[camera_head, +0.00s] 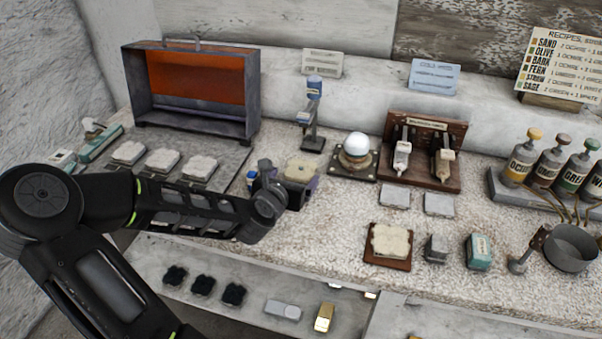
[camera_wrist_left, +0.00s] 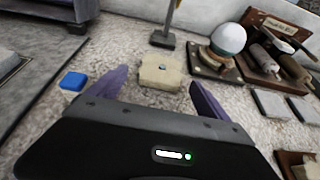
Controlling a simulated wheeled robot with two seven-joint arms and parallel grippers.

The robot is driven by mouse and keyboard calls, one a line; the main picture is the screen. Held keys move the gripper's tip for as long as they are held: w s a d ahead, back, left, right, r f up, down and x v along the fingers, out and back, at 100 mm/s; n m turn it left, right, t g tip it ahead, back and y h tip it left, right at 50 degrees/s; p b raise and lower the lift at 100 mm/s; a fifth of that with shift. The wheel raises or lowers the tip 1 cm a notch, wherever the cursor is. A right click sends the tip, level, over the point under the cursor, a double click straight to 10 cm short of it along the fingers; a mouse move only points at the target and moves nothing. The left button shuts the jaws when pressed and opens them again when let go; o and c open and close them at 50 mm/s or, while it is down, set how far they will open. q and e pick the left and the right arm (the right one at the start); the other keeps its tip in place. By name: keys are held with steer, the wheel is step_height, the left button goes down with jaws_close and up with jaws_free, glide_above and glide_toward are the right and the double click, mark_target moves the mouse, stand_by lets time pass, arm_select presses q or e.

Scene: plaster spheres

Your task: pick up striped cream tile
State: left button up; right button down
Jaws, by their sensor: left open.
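A cream tile (camera_head: 300,171) with a scalloped outline lies on the speckled counter just beyond my left gripper (camera_head: 284,181). In the left wrist view the tile (camera_wrist_left: 160,70) shows a small dark spot in its middle; I cannot make out stripes. My left gripper is open, its two purple fingers (camera_wrist_left: 157,80) apart, with the tile showing ahead between the tips and not gripped. Another cream tile (camera_head: 390,240) lies on a brown board at the front. Pale tiles (camera_head: 163,160) lie on a grey mat at left. My right gripper is not seen.
A small blue object (camera_wrist_left: 72,81) sits left of the fingers. A blue-topped stand (camera_head: 313,115), a white ball on a base (camera_head: 357,146) and a wooden tool rack (camera_head: 425,148) stand behind and right. An open orange-backed metal box (camera_head: 190,90) is back left.

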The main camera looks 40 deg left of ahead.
mark_target(300, 170)
arm_select(q)
steer(key=b+x, duration=0.3)
steer(key=x, duration=0.1)
steer(key=shift+w+d, duration=0.15)
steer(key=shift+w, duration=0.15)
steer(key=shift+w+f, duration=0.1)
steer(key=shift+w, duration=0.25)
steer(key=shift+a, duration=0.2)
steer(key=shift+c, duration=0.2)
steer(key=c, duration=1.7)
